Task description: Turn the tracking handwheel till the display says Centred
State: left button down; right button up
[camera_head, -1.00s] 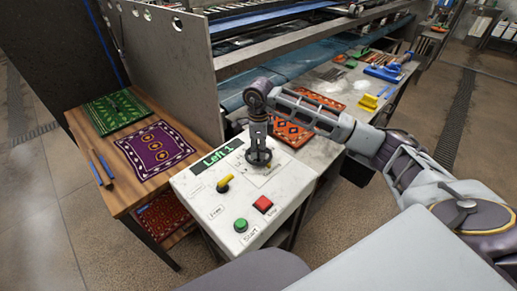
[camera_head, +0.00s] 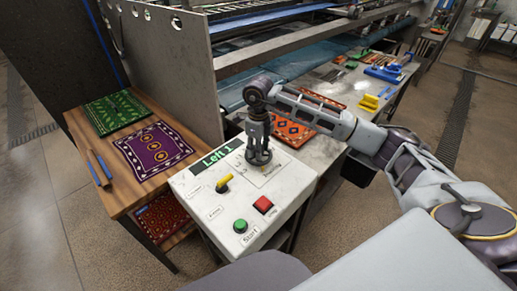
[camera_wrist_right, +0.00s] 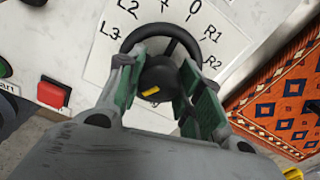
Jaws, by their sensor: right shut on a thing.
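The tracking handwheel is a black spoked wheel (camera_wrist_right: 184,33) on a white dial plate (camera_wrist_right: 100,62), with marks L3, L2, R1 and R2 showing in the right wrist view. My right gripper (camera_wrist_right: 155,85) is shut on the wheel's hub, one green-padded finger on each side. A yellow mark shows on the hub. In the head view my right gripper (camera_head: 259,152) points down over the wheel and hides most of it. The display (camera_head: 216,156) on the white console reads "Left 1". My left gripper is not in view.
The console (camera_head: 200,212) carries a yellow-handled selector (camera_head: 224,182), a green Start button (camera_head: 240,226) and a red button (camera_head: 263,204). A wooden table with small rugs (camera_head: 155,150) stands at left. A grey panel (camera_head: 165,75) rises behind.

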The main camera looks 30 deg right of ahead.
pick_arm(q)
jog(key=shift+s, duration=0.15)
pick_arm(e)
jog(key=o, duration=1)
jog(key=shift+o, duration=0.2)
jog(key=shift+r, duration=0.65)
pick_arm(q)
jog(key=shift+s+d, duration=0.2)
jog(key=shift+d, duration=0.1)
pick_arm(e)
notch_tip(320, 180, up, 11)
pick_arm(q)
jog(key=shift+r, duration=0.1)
